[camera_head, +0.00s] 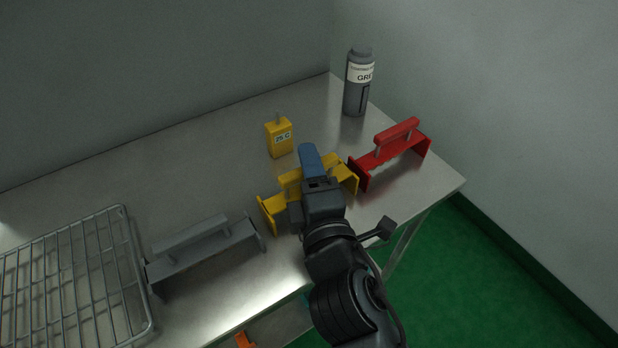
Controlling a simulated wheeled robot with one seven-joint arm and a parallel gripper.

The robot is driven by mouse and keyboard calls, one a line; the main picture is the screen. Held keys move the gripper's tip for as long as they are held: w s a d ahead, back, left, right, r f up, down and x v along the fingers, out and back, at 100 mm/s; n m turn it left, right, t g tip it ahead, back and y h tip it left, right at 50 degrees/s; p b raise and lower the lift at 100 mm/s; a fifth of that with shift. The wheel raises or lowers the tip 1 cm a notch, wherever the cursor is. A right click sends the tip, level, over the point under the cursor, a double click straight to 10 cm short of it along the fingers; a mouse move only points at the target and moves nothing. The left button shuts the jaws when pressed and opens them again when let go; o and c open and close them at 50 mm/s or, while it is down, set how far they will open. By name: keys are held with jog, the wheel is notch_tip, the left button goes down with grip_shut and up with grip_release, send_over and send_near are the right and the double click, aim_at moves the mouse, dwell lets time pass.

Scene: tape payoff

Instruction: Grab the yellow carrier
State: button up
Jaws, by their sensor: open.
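The yellow carrier (271,210) stands on the metal table between a grey carrier and a red carrier. It has upright end plates and a bar along its top. My gripper (311,158) is over the middle of the yellow carrier, coming from the front right, and hides part of it. A blue finger shows beyond the carrier's bar. The jaws are open, but I cannot tell whether the bar lies between them or whether they touch it.
A grey carrier (205,250) stands left and a red carrier (392,153) right, close by. A yellow box (279,139) and a grey bottle (356,85) stand behind. A wire rack (70,285) lies at far left. The table (190,170) is clear at back left.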

jog(key=shift+x, duration=1.1)
grip_shut()
